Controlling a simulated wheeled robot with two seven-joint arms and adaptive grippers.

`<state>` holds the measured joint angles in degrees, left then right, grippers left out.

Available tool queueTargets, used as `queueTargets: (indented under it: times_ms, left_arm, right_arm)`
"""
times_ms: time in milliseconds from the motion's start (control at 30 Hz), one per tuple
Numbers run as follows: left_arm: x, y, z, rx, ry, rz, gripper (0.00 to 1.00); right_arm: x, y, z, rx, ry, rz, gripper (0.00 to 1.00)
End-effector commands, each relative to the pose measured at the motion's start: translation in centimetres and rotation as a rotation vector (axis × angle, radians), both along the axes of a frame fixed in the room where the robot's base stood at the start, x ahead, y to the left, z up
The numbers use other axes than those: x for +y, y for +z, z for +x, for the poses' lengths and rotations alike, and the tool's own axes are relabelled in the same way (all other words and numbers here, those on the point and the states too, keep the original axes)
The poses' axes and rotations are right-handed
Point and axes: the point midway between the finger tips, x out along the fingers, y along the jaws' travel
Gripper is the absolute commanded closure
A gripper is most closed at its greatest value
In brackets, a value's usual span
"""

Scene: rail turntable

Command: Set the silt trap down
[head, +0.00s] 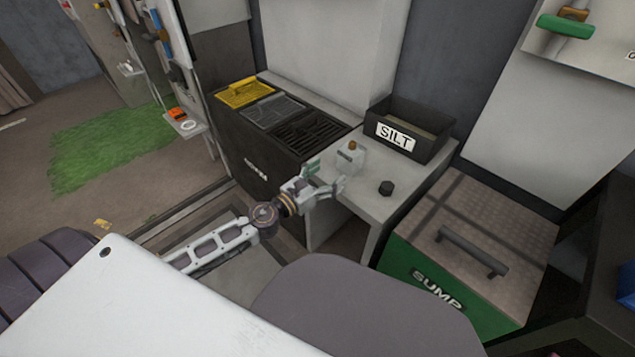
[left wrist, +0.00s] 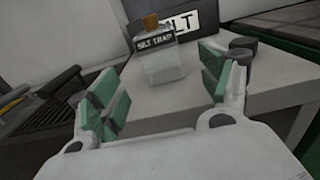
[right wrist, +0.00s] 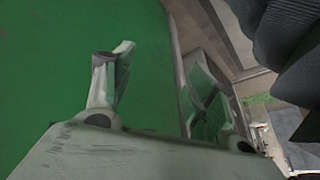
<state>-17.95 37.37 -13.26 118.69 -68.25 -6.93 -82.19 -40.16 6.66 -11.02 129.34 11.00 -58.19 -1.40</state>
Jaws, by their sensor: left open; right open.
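The silt trap (head: 350,158) is a small clear bottle with a brown cap and a dark label. It stands upright on the light grey bench (head: 374,206), in front of the black SILT bin (head: 410,128). In the left wrist view the silt trap (left wrist: 163,62) shows just beyond and between the spread fingers. My left gripper (head: 327,180) is open and empty, its green-padded fingers apart; I cannot tell whether they touch the bottle. My right gripper (right wrist: 160,90) is open and empty, in front of a green surface; it is hidden in the head view.
A black knob-like piece (head: 386,188) sits on the bench right of the silt trap. A green SUMP box (head: 450,260) with a handled lid stands to the right. A dark unit with yellow, grey and black slotted tops (head: 275,120) stands left.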

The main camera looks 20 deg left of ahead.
Motion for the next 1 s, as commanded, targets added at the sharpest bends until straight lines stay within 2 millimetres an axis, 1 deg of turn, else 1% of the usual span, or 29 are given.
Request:
queueTargets:
  times_ms: [133,500,700,1000]
  left_arm:
    - [0.3,-0.1,-0.9,0.002,0.000,0.000,0.22]
    - [1.0,-0.1,-2.8,0.001,0.000,-0.001,0.22]
    - [1.2,0.0,-3.4,0.000,0.000,0.000,0.22]
    - [1.3,0.0,-3.5,0.000,0.000,0.001,0.22]
  right_arm:
    - [0.1,-0.6,-0.3,0.004,-0.002,0.005,0.43]
    - [0.3,-1.9,0.0,-0.016,-0.013,0.022,0.43]
    - [0.3,-1.9,0.2,-0.026,-0.016,0.027,0.43]
    - [0.3,-1.9,0.3,-0.031,-0.017,0.029,0.43]
